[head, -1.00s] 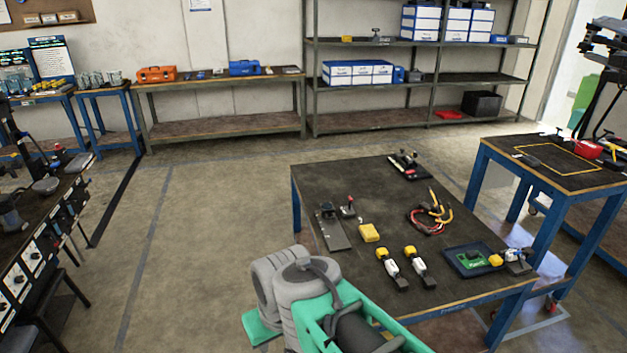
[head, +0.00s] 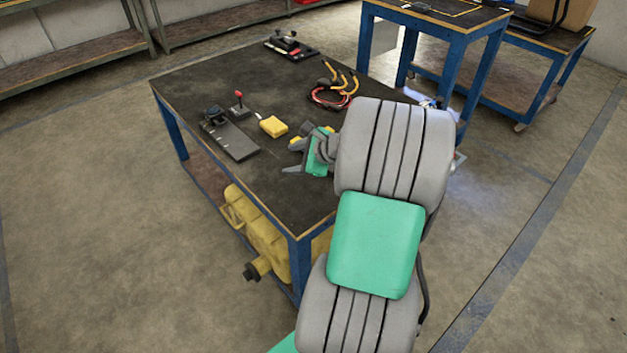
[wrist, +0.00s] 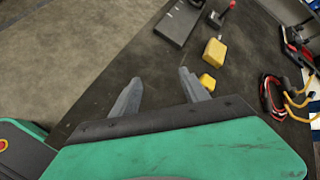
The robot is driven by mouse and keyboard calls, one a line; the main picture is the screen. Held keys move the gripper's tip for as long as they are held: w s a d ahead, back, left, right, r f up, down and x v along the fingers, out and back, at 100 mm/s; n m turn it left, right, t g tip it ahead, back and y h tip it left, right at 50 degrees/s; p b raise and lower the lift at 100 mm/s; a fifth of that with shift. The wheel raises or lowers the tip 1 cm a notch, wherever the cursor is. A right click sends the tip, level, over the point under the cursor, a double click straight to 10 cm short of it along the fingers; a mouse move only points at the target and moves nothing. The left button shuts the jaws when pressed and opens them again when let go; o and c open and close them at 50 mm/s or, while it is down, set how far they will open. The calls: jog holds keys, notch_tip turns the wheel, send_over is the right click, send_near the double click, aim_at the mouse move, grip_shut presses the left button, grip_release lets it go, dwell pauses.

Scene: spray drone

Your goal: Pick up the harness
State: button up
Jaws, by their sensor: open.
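The harness (head: 334,93) is a loop of red and black wires with yellow branches. It lies on the dark table top (head: 215,85), toward its right side, beyond my gripper in the head view. In the wrist view the harness (wrist: 272,96) is at the right edge, partly cut off. My gripper (head: 293,157) is over the near part of the table, apart from the harness. Its two grey fingers (wrist: 160,92) are spread with nothing between them. My arm hides the table's right near part in the head view.
A yellow block (head: 273,127) lies near my gripper. A dark plate (head: 232,141) and a red-topped joystick (head: 239,102) are to its left. A black device (head: 290,47) sits at the far edge. A yellow tank (head: 258,235) is under the table. Another blue-legged table (head: 452,50) stands behind.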

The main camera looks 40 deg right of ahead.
jog(key=s+d+f+m+t+b, duration=0.1)
jog(key=d+m, duration=0.2)
jog(key=d, duration=0.1)
jog(key=s+d+f+m+t+h+b, duration=0.1)
jog(key=d+f+m, duration=0.1)
jog(key=d+m, duration=0.1)
jog(key=s+d+f+m+t, duration=0.1)
jog(key=d+f+m, duration=0.1)
jog(key=d+m, duration=0.1)
jog(key=shift+s+d+f+b, duration=0.15)
jog(key=shift+s+d+b, duration=0.05)
jog(key=shift+d, duration=0.2)
jog(key=shift+s+d+f+b, duration=0.1)
jog(key=shift+s+d+b, duration=0.1)
jog(key=shift+d, duration=0.2)
jog(key=shift+w+d+f+m+t+h, duration=0.1)
jog(key=shift+w+m+t+h, duration=0.2)
jog(key=shift+w+h, duration=0.1)
jog(key=b+x, duration=0.2)
jog(key=x, duration=0.4)
jog(key=shift+w+b, duration=0.3)
jog(key=shift+w, duration=0.1)
grip_shut()
